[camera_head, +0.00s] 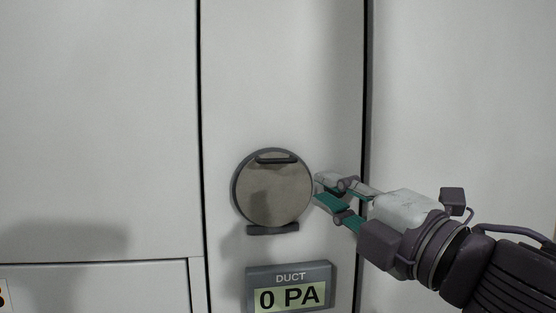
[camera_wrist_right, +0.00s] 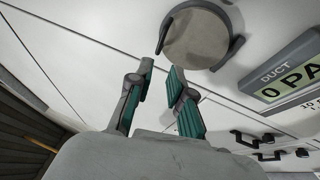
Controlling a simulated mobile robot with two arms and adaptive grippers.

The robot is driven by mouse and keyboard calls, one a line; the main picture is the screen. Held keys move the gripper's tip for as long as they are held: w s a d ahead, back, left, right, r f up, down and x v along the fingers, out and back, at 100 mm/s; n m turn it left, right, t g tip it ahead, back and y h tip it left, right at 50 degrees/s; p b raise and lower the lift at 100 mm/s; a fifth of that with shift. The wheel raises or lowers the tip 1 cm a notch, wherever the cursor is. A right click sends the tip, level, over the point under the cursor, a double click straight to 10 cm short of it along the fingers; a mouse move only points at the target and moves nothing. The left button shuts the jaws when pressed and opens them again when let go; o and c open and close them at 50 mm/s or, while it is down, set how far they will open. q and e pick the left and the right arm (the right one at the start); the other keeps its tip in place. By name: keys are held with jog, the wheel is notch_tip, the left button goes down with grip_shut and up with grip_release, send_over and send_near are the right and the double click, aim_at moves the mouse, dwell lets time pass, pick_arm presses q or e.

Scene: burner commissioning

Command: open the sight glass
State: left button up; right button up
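The sight glass (camera_head: 272,192) is a round grey-brown disc with a dark rim on the white panel in the head view. A dark bar handle (camera_head: 276,160) lies across its top, and a dark hinge-like block (camera_head: 272,230) sits under it. The disc looks flat against the panel. My right gripper (camera_head: 319,190) is just right of the disc's rim, its fingers apart. In the right wrist view its fingertips (camera_wrist_right: 161,68) show a gap with nothing between them, short of the sight glass (camera_wrist_right: 197,40); I cannot tell whether they touch the rim. My left gripper is out of view.
A duct display (camera_head: 289,288) reading 0 PA is mounted below the sight glass. Dark panel seams run on both sides. Several dark handles or knobs (camera_wrist_right: 262,141) show in the right wrist view at lower right. The panel above the glass is bare.

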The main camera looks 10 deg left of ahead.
aim_at(278, 162)
jog(key=p+x, duration=0.5)
jog(key=x, duration=0.7)
jog(key=shift+w+r, duration=0.15)
jog(key=shift+r, duration=0.05)
jog(key=shift+w+a, duration=0.5)
jog(key=shift+c, duration=0.3)
grip_shut()
